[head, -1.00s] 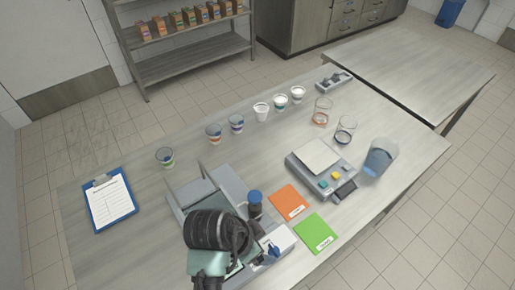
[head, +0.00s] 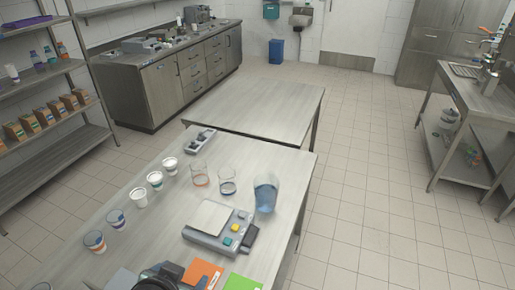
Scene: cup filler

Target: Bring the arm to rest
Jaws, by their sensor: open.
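A black, rounded part of my arm (head: 158,279) shows at the bottom edge of the head view, cut off by the frame. It is over the near end of the long table (head: 150,225), left of the orange card. The rest of my arm is out of the picture. My gripper's fingers do not show.
A scale (head: 218,229), an orange card (head: 203,274), a green card (head: 243,282) and a blue-filled pitcher (head: 265,194) stand near my arm. Several cups line the table's left side. An empty table (head: 262,103) adjoins behind. Open floor (head: 365,190) lies to the right.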

